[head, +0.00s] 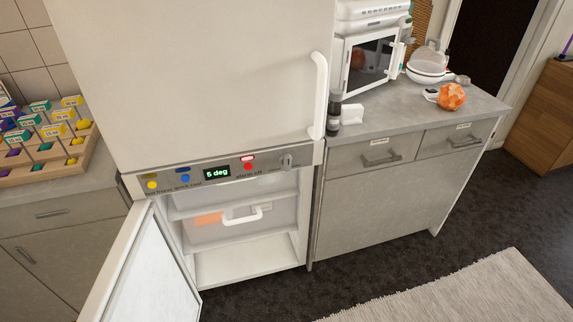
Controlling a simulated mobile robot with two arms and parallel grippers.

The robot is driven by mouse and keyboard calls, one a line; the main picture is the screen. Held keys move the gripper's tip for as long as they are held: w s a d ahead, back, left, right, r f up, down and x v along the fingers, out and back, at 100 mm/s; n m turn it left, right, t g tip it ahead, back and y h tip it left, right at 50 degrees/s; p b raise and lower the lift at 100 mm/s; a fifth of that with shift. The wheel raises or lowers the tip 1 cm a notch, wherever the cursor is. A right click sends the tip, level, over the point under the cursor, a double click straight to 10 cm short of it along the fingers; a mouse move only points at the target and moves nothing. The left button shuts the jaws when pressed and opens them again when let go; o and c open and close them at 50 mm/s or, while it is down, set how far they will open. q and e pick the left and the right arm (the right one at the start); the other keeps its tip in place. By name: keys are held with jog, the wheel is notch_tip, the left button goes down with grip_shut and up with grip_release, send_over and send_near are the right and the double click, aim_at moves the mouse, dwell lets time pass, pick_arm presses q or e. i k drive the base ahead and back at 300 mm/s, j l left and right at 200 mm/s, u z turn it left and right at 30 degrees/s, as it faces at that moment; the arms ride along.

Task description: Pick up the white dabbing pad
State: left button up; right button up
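A small white block-like thing (352,114) lies on the grey counter (385,118) beside a dark bottle-like object. It may be the white dabbing pad, but it is too small to be sure. Neither of my grippers shows in the head view, and nothing is seen touching the white thing.
The dark bottle (334,113) stands by the fridge handle (319,95). A microwave (370,62), a white bowl (428,68) and an orange crumpled item (452,96) are on the counter. The lower freezer door (150,275) hangs open at left. A rug (470,295) lies on the floor.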

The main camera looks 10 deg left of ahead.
aim_at(352, 113)
jog(key=i+l, duration=0.25)
jog(key=i+l+u, duration=0.15)
jog(key=l, duration=0.35)
jog(key=i+l, duration=0.25)
jog(key=l, duration=0.15)
jog(key=i+l+u, duration=0.15)
jog(key=l, duration=0.25)
jog(key=i+j, duration=0.05)
